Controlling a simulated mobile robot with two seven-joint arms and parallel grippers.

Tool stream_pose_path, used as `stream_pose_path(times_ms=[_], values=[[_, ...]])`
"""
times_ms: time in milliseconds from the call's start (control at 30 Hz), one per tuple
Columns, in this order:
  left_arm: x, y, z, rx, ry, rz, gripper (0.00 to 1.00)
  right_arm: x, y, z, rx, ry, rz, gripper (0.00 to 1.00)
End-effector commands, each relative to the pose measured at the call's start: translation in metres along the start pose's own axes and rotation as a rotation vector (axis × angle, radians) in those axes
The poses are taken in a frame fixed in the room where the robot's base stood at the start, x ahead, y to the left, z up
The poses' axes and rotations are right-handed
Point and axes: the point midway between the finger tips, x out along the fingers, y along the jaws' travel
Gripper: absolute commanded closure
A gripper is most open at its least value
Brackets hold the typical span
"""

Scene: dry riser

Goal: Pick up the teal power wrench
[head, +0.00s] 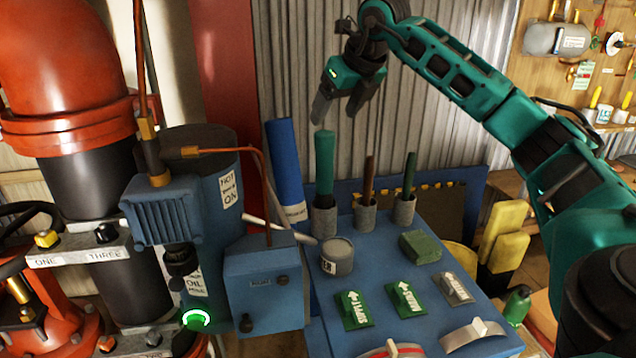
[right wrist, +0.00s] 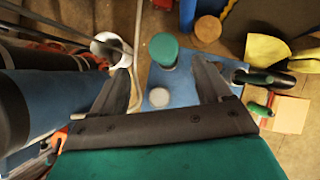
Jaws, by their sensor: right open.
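A teal upright handle (head: 324,162), which looks like the power wrench, stands in a grey cup-like holder (head: 324,216) at the back left of the blue bench. Its lower part is hidden in the holder. In the right wrist view its round teal top (right wrist: 163,46) shows beyond and between the fingertips. My right gripper (head: 338,110) is open and empty, pointing down just above the handle, with no contact that I can make out. It also shows in the right wrist view (right wrist: 163,70). My left gripper is not in view.
Two more holders with a brown handle (head: 369,178) and a green handle (head: 409,174) stand to the right. A blue cylinder (head: 284,165) leans at the left. A grey can (head: 336,257), green block (head: 420,246) and labelled switches (head: 405,299) sit in front. Red pipework (head: 60,60) fills the left.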

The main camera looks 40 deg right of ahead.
Motion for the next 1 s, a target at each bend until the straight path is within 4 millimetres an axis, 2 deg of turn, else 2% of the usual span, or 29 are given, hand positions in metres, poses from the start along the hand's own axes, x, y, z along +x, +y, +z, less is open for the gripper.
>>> stream_pose_path(times_ms=[33, 200, 467, 700, 833, 1000], values=[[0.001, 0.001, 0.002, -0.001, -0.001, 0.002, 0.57, 0.013, 0.0, -0.002, 0.0, 0.006, 0.001, 0.22], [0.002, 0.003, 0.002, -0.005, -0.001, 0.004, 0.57, 0.042, 0.001, -0.001, -0.001, 0.004, 0.002, 0.22], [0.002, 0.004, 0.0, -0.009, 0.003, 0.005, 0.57, 0.063, 0.0, -0.001, -0.001, 0.002, 0.004, 0.22], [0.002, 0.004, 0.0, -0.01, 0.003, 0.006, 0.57, 0.098, -0.005, -0.002, -0.002, 0.003, 0.004, 0.22], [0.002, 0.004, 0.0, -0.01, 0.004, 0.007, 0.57, 0.106, -0.006, -0.001, -0.002, 0.001, 0.003, 0.22], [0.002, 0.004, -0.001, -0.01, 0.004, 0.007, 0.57, 0.107, -0.006, -0.001, -0.002, 0.0, 0.003, 0.22]])
